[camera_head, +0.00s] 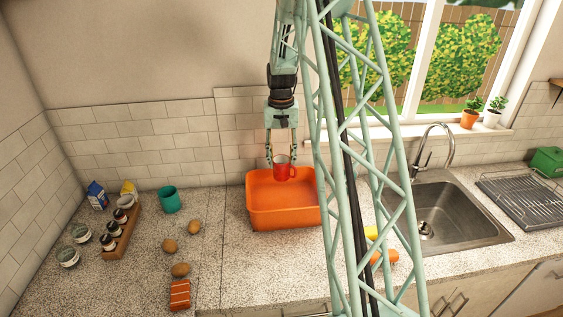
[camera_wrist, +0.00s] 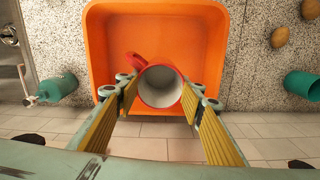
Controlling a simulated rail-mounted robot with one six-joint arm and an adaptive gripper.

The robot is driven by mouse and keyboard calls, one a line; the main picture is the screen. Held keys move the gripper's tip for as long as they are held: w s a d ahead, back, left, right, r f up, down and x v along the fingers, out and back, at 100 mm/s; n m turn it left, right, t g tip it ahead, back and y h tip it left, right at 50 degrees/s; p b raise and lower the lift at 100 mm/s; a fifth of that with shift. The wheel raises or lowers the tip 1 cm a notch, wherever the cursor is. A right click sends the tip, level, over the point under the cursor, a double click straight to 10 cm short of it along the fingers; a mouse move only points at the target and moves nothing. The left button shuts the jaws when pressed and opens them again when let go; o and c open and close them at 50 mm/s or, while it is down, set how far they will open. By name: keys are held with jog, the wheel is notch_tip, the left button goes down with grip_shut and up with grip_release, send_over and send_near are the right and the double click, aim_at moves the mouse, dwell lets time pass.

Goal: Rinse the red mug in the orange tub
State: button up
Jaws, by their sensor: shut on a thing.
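The red mug (camera_head: 284,169) is upright in my gripper (camera_head: 283,163), over the back part of the orange tub. My gripper points down and is shut on the mug, one finger on each side. In the wrist view the mug (camera_wrist: 160,88) is between the two fingertips, its pale inside empty and its red handle at the upper left. The orange tub (camera_head: 287,219) sits on the counter by the tiled wall. Its floor (camera_wrist: 150,40) looks bare. I cannot tell how far the mug is above the tub floor.
A teal cup (camera_head: 169,200), several brown eggs or potatoes (camera_head: 194,227) and a wooden jar rack (camera_head: 122,235) are left of the tub. The sink (camera_head: 450,215) with its tap is at the right. My lattice column hides part of the counter right of the tub.

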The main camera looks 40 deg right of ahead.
jog(key=shift+r+p, duration=0.65)
jog(key=shift+r, duration=1.3)
